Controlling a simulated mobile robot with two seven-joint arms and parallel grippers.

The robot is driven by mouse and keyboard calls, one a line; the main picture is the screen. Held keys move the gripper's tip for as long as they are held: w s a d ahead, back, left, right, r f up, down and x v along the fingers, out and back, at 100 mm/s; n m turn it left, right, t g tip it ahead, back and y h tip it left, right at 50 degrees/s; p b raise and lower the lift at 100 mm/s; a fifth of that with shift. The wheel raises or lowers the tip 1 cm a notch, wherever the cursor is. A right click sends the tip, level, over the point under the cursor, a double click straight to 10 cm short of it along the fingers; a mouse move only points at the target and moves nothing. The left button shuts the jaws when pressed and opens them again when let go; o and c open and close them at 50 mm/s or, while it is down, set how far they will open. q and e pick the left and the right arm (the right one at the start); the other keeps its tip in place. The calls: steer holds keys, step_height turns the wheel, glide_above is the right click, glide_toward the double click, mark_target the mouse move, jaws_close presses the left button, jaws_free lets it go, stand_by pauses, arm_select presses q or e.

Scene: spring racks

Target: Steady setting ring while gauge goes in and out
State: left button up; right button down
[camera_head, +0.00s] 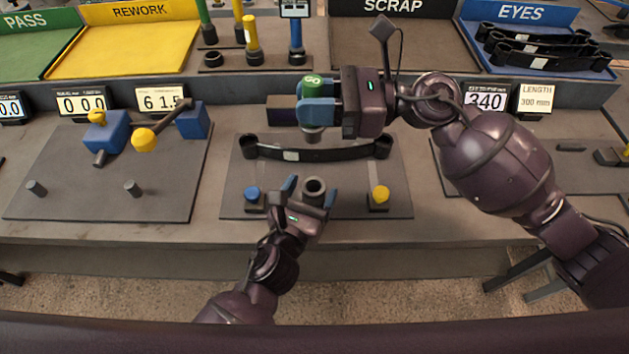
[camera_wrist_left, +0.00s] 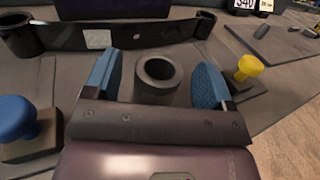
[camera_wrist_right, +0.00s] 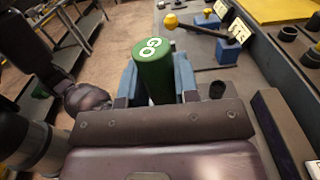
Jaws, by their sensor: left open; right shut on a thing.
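The setting ring (camera_head: 314,188) is a short dark grey hollow cylinder on the middle plate. In the left wrist view the ring (camera_wrist_left: 158,80) stands between the blue fingers of my open left gripper (camera_wrist_left: 158,85), with gaps on both sides. In the head view my left gripper (camera_head: 308,190) reaches it from the front. The gauge (camera_head: 313,84) has a green cap marked GO. My right gripper (camera_head: 318,108) is shut on it and holds it upright, above and behind the ring. In the right wrist view the GO gauge (camera_wrist_right: 153,72) fills the space between the blue fingers.
A black spring with eyed ends (camera_head: 315,151) lies behind the ring. A blue knob (camera_head: 252,193) and a yellow knob (camera_head: 379,194) flank the ring. The left plate (camera_head: 100,192) carries a blue and yellow fixture. Sorting trays and several digital displays line the back.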

arm_select(q)
steer(key=shift+x, duration=1.1)
steer(key=shift+c, duration=0.2)
steer(key=c, duration=1.2)
steer(key=shift+c, duration=0.2)
arm_select(e)
step_height(320, 180, down, 13)
steer(key=shift+r, duration=0.2)
